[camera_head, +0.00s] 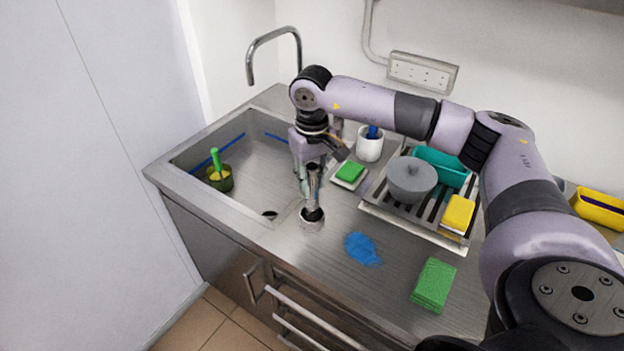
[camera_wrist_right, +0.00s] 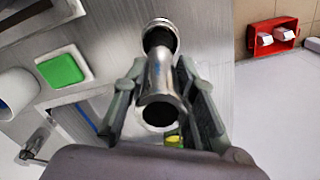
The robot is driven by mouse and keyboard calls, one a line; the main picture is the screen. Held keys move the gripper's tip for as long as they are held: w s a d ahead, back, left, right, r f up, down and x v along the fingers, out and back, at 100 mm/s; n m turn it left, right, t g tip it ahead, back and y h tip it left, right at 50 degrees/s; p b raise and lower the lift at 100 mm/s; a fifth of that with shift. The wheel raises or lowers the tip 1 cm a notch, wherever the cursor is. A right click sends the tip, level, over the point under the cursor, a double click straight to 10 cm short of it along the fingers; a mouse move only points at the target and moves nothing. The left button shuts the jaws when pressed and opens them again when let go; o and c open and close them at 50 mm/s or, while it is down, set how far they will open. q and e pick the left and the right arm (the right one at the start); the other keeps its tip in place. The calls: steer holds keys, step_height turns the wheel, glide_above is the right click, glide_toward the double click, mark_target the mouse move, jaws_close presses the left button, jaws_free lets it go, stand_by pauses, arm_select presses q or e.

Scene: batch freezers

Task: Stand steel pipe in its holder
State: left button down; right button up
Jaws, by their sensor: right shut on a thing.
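A shiny steel pipe (camera_head: 314,185) is held over the counter, close to upright with a slight tilt. My right gripper (camera_head: 307,165) is shut around its upper part. In the right wrist view the pipe (camera_wrist_right: 163,85) lies between the two fingers (camera_wrist_right: 163,110), with its open end towards the camera. The holder (camera_head: 312,223) is a short round metal cup with a dark opening, on the counter beside the sink. It also shows in the right wrist view (camera_wrist_right: 160,24). The pipe's lower end overlaps the holder's mouth; I cannot tell how deep it sits. My left gripper is out of view.
A green sponge on a small dish (camera_head: 347,184), a white cup (camera_head: 370,147) and a rack (camera_head: 418,220) with a grey pot (camera_head: 411,181) stand right.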

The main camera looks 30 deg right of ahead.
steer(key=shift+f+b, duration=0.55)
steer(key=shift+f, duration=0.05)
steer(key=o, duration=0.7)
steer(key=shift+o, duration=0.2)
steer(key=shift+r+p, duration=3.15)
steer(key=shift+r, duration=2.35)
